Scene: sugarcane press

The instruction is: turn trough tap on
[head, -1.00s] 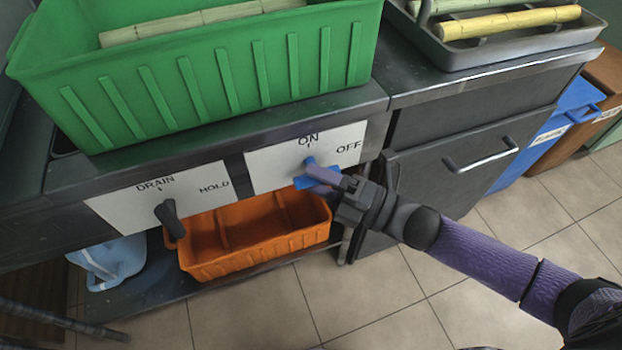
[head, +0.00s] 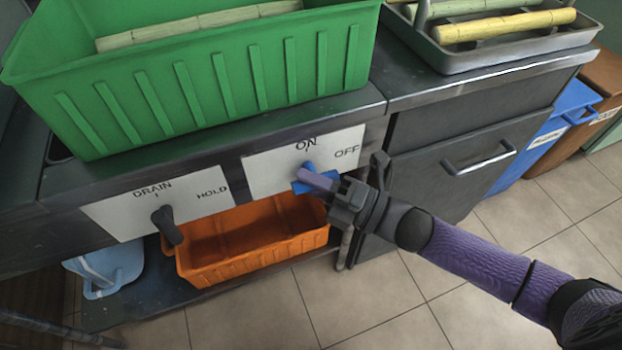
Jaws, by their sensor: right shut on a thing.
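A blue trough tap (head: 300,187) sits on the white panel (head: 262,178) marked ON at the top and OFF at the right. My right gripper (head: 322,183) reaches in from the right and is shut on the tap's handle, just below the ON label. The fingers hide part of the handle, so its exact angle is hard to tell. My left gripper is not in view.
A dark drain lever (head: 167,224) is on the DRAIN/HOLD panel (head: 120,214) to the left. A green trough (head: 200,85) holding cane stands above. An orange crate (head: 255,262) sits below. A grey tray (head: 520,55) and blue bin (head: 558,125) are to the right.

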